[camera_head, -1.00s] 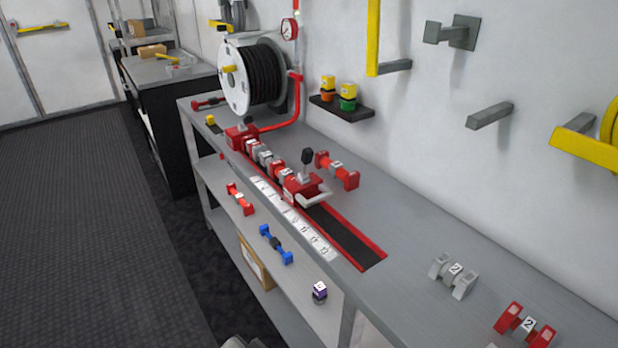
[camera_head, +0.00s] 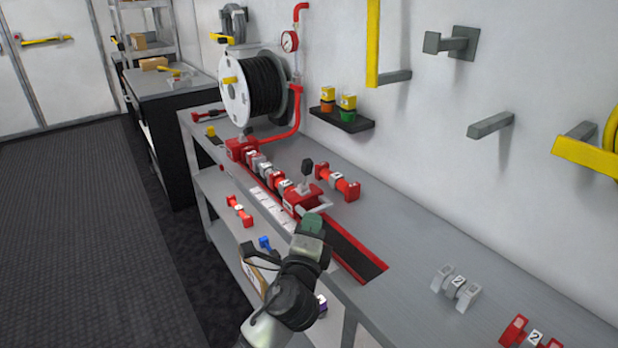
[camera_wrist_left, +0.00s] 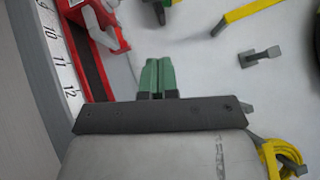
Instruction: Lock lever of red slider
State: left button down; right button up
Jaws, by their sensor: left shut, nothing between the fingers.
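The red slider (camera_head: 301,199) sits on the red-edged black track (camera_head: 357,250) along the workbench. In the left wrist view the slider (camera_wrist_left: 88,18) is at the top left, partly cut off. My left gripper (camera_head: 312,223) has green fingers, just in front of the slider and handle; whether it touches them cannot be told. In the left wrist view its green fingers (camera_wrist_left: 158,78) are together and empty. My right gripper is not in view.
A numbered scale (camera_wrist_left: 62,55) runs beside the track. Several small couplings (camera_head: 265,167) sit in line behind the slider. A red coupling (camera_head: 338,182) lies to its right. A hose reel (camera_head: 250,85) stands at the back.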

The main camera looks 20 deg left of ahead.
pick_arm(q)
send_near(312, 167)
jog(key=w+d, duration=0.2)
jog(key=w, duration=0.1)
jog(key=w+a, duration=0.1)
jog(key=w+a+r+p, duration=0.1)
jog(key=shift+w+p, duration=0.3)
jog(key=shift+w, duration=0.1)
jog(key=shift+w+a, duration=0.3)
jog(key=shift+a, duration=0.1)
jog(key=shift+r, duration=0.15)
